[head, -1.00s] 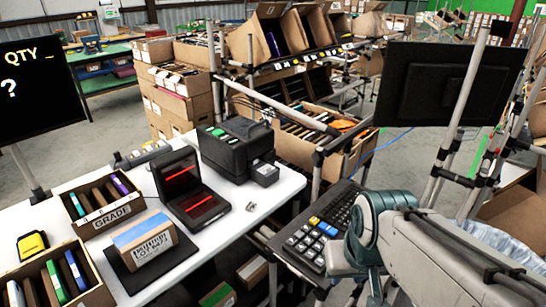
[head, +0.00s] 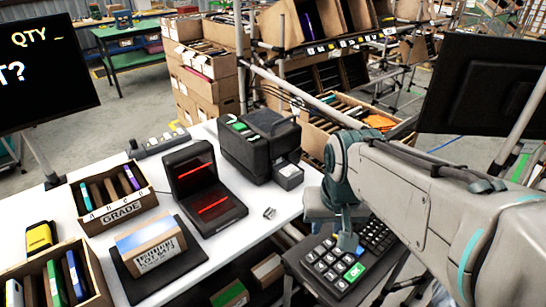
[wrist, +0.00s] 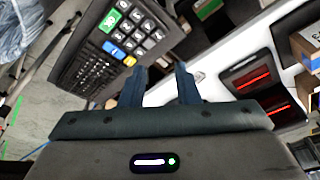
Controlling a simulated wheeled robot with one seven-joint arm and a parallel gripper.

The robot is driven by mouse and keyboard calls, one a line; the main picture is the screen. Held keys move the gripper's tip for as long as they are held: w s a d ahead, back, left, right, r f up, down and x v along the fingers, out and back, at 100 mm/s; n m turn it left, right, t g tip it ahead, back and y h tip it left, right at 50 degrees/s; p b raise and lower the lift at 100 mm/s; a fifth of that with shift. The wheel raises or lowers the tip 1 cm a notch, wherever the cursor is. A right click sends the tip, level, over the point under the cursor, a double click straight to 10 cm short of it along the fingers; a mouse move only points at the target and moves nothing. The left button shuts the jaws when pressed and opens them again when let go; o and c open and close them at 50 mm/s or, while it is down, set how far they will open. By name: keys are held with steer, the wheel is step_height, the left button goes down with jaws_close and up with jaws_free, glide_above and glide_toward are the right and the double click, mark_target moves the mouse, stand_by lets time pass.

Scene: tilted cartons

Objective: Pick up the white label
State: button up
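A small pale, greyish-white piece (head: 269,212) lies on the white table near its front edge, right of the red-lit scanner; it is too small to tell for sure that it is the white label. It also seems to show in the wrist view (wrist: 197,76), just beyond the right fingertip. My gripper (wrist: 160,72) is open, its two dark fingers apart with nothing between them. In the head view my gripper (head: 346,243) hangs over the keypad, right of the pale piece and apart from it; its fingers are hard to make out there.
The black printer (head: 250,148) stands behind the pale piece. The scanner (head: 205,185) with red lines is to its left. The large-key keypad (head: 335,268) lies below my arm. A monitor (head: 478,85) on a pole stands at right. The table between scanner and keypad is mostly clear.

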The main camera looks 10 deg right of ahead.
steer(key=w+r+m+g+p, duration=0.1)
steer(key=w+r+m, duration=0.15)
steer(key=w, duration=0.65)
steer(key=w+r+m, duration=0.2)
steer(key=w+r, duration=0.1)
steer(key=w, duration=0.5)
steer(key=m+g+p, duration=0.2)
steer(key=m, duration=0.4)
glide_above(291, 170)
step_height(291, 170, down, 7)
steer(key=f, duration=0.7)
steer(key=shift+s+f, duration=0.1)
steer(key=shift+s, duration=0.1)
steer(key=shift+w+f+p, duration=0.1)
steer(key=shift+f+p, duration=0.9)
steer(key=shift+f, duration=1.7)
jaws_close()
